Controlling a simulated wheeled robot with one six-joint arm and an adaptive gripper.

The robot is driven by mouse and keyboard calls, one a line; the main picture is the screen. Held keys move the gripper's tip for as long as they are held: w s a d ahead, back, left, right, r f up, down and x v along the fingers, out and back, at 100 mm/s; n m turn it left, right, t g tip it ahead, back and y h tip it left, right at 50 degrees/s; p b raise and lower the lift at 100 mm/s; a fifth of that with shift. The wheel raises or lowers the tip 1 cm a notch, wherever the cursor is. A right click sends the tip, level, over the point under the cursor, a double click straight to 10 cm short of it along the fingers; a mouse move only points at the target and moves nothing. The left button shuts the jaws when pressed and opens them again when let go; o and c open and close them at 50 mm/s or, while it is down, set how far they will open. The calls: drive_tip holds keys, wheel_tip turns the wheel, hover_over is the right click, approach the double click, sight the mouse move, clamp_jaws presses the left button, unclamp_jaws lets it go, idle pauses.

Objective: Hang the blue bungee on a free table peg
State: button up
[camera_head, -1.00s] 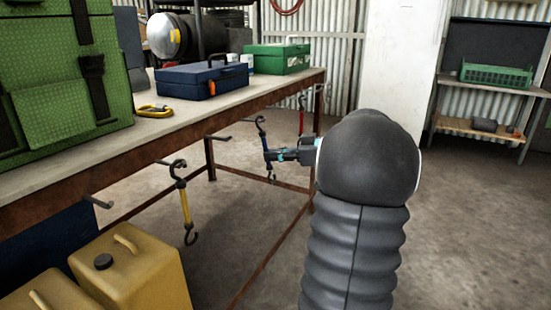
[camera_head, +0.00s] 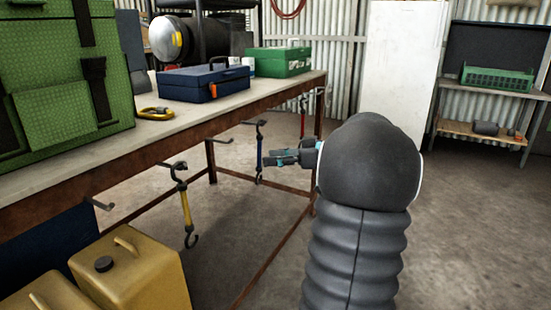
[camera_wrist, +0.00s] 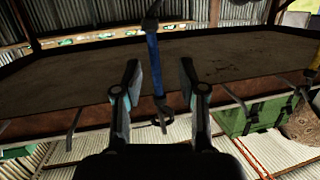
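The blue bungee (camera_head: 259,155) hangs nearly upright under the table edge. Its dark upper hook is at a table peg (camera_head: 246,122) and appears to hang on it. My gripper (camera_head: 270,158) is just right of the strap, fingers apart. In the wrist view, the blue strap (camera_wrist: 155,68) shows in the gap between the open fingertips of my gripper (camera_wrist: 158,85), with its lower hook below; I cannot tell whether a finger touches it. Nearer pegs (camera_head: 217,140) and (camera_head: 98,203) are bare.
A yellow bungee (camera_head: 185,208) hangs from a nearer peg, and a red bungee (camera_head: 303,115) from a farther one. The workbench (camera_head: 120,155) carries a green pack, a blue toolbox and a green box. Yellow jerrycans (camera_head: 135,275) stand at lower left. The floor on the right is clear.

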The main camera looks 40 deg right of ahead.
drive_tip(key=v, duration=1.2)
drive_tip(key=shift+a, duration=0.1)
drive_tip(key=a+m+g+h+p, duration=0.25)
drive_tip(key=a+g+p, duration=0.35)
drive_tip(key=a, duration=1.9)
drive_tip(key=s+a+f+m+g+h+p, duration=0.1)
drive_tip(key=s+a+m+h+p, duration=0.3)
drive_tip(key=s+a, duration=0.8)
drive_tip(key=shift+s+a+f+h, duration=0.3)
drive_tip(key=shift+f+h, duration=0.4)
drive_tip(key=shift+h, duration=0.45)
